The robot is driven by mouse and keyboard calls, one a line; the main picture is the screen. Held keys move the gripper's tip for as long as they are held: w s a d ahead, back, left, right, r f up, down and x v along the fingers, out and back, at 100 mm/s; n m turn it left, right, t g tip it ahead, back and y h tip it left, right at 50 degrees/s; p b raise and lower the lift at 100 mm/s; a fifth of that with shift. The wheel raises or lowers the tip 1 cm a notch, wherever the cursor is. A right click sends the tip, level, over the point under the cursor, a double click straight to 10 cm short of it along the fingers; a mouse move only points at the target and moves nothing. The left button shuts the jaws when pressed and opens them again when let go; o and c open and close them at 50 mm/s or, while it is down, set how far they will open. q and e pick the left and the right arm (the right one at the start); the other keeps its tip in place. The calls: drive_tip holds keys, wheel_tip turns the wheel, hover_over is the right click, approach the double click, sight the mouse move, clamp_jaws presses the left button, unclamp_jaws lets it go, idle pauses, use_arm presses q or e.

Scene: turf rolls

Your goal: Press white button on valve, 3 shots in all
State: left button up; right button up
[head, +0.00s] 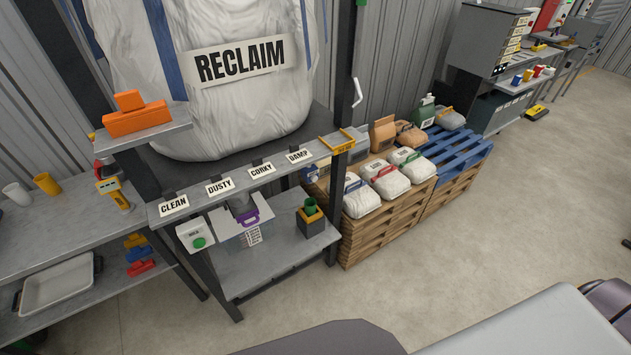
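A dark spout (240,202) with a purple handle (257,215) sits below the label rail under the big white RECLAIM bag (215,85); it may be the valve. I cannot make out a white button on it. Left of it hangs a white box (188,232) with a round green button (199,243) and a small label too small to read. A pale clear bin or sheet with a printed label (253,236) is below the spout. Neither of my grippers is in view.
The rail (235,178) carries CLEAN, DUSTY, CORKY and DAMP labels. A lower shelf (275,265) holds a dark box with a green cup (311,206). A yellow handheld device (113,190) hangs left. Pallets with sacks (385,215) stand right. Open floor (480,235) lies in front.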

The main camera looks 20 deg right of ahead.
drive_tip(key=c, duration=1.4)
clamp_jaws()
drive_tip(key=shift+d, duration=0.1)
